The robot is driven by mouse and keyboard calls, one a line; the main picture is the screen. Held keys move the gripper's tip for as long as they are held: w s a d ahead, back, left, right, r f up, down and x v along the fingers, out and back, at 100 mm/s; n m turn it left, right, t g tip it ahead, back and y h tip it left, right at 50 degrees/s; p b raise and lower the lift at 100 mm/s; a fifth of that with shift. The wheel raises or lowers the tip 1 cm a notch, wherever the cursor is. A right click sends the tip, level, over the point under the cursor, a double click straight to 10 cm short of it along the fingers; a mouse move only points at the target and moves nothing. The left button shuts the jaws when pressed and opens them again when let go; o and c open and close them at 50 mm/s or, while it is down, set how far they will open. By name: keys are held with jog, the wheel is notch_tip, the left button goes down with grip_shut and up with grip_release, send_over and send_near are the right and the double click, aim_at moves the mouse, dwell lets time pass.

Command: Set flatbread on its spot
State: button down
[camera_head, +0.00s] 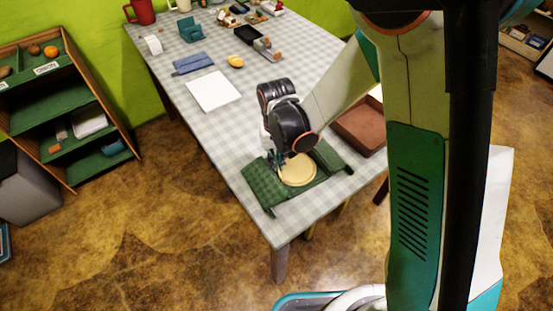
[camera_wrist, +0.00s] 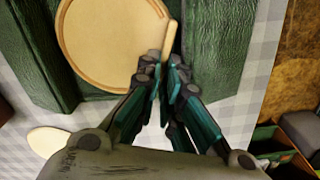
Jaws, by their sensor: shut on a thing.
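My gripper (camera_wrist: 165,75) is shut on a thin tan piece, seen edge-on, which looks like the flatbread (camera_wrist: 170,38). It is held at the right edge of a round, rimmed tan plate (camera_wrist: 113,40); I cannot tell whether they touch. In the head view the plate (camera_head: 298,170) lies on a green board (camera_head: 264,186) at the table's near corner. My gripper (camera_head: 277,157) is low over the board's left part there, and its fingers and the held piece are mostly hidden. The green board also shows in the wrist view (camera_wrist: 228,40).
A pale oval piece (camera_wrist: 47,141) lies on the checked cloth in the wrist view. A brown box (camera_head: 362,126) stands right of the board. A white sheet (camera_head: 213,91), blue cloth (camera_head: 193,64) and yellow item (camera_head: 236,62) lie farther back. Cloth is clear left of the board.

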jog(key=c, duration=1.7)
grip_release()
jog(key=shift+r, duration=0.1)
notch_tip(320, 180, up, 12)
jog(key=shift+f, duration=0.1)
